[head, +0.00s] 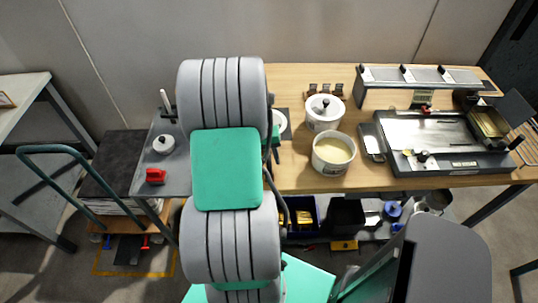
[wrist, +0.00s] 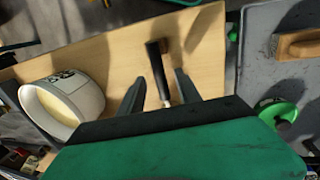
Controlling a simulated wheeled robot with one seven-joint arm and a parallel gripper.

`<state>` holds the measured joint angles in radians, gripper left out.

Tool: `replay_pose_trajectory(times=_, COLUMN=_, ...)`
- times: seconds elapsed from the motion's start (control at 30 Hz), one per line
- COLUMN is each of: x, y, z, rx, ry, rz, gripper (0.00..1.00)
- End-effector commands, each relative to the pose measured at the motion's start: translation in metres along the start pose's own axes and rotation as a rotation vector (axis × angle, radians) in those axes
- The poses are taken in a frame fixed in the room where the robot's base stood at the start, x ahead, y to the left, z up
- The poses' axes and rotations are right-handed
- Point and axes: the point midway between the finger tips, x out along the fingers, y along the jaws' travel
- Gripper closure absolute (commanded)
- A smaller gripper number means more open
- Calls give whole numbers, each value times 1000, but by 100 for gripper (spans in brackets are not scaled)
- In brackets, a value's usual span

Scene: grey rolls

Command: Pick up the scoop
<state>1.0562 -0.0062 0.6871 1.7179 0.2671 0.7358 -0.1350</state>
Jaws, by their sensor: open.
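A slim tool with a black handle and a pale lower end (wrist: 157,72), which may be the scoop, lies over the wooden table in the wrist view. My gripper (wrist: 161,78) is open, with one dark finger on each side of this tool. The fingers look apart from it; the height between them is hard to judge. The tool's lower end is partly hidden behind the gripper's body. In the head view my arm hides the gripper and this part of the table, and I cannot make out the scoop there.
An open tub of cream-coloured stuff (head: 333,154) stands near the table's front edge; it also shows left of the fingers in the wrist view (wrist: 88,92). A flat machine (head: 440,165) fills the table's right.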

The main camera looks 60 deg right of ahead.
Motion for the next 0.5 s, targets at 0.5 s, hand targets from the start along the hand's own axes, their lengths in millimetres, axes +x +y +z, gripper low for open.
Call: replay_pose_trajectory(times=0.5, x=10, y=-1, z=0, rx=-1, ry=2, rz=-1, gripper=77)
